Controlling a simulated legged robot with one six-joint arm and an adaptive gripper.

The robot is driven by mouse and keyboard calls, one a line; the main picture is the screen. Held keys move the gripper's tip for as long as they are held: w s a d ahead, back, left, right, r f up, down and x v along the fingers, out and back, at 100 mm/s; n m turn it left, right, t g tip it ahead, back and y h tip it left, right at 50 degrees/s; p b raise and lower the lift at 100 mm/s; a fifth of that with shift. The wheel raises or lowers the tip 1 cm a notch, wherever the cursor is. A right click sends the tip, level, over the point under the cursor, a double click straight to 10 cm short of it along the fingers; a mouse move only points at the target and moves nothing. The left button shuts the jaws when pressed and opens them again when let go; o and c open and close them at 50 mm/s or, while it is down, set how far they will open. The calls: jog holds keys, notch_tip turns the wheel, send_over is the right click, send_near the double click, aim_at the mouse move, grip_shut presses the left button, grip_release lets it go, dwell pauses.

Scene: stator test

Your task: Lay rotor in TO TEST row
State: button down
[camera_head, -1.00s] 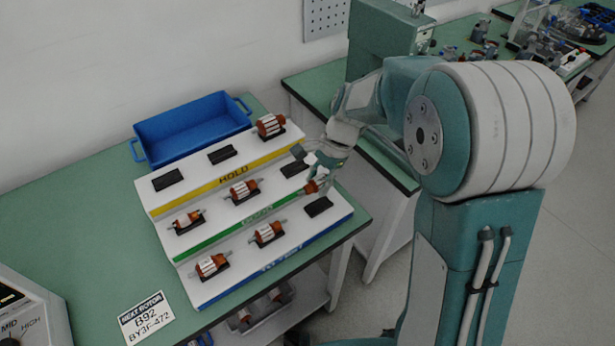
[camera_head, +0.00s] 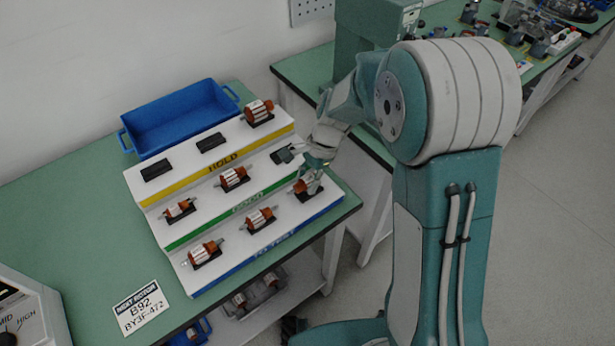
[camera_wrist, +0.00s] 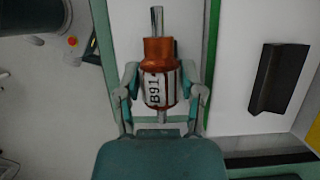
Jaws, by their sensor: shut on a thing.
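My gripper (camera_head: 310,172) is shut on a copper-and-white rotor (camera_head: 302,186) at the right end of the lowest row of the stepped white rack (camera_head: 185,262). The rotor sits over a black cradle (camera_head: 312,196); I cannot tell whether it touches the cradle. In the wrist view the rotor (camera_wrist: 160,75), marked B91, lies between both fingers with its shaft pointing up the picture. The blue TO TEST strip (camera_head: 270,249) runs along the front of this row. Two other rotors (camera_head: 204,252) (camera_head: 259,218) lie in the same row.
The green GOOD row holds two rotors (camera_head: 180,209) (camera_head: 233,178), and its right cradle (camera_head: 282,156) looks empty. The yellow HOLD row has one rotor (camera_head: 257,112) and two empty cradles (camera_head: 156,170) (camera_head: 212,142). A blue bin (camera_head: 180,117) stands behind.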

jog(key=shift+a, duration=0.75)
jog(key=shift+d+f, duration=0.1)
jog(key=shift+d, duration=0.25)
jog(key=shift+f, duration=0.4)
jog(key=shift+f, duration=0.2)
jog(key=shift+d+f, duration=0.25)
jog(key=shift+a+f, duration=0.1)
jog(key=shift+f, duration=0.2)
jog(key=shift+c, duration=0.7)
grip_release()
jog(key=shift+s, duration=0.1)
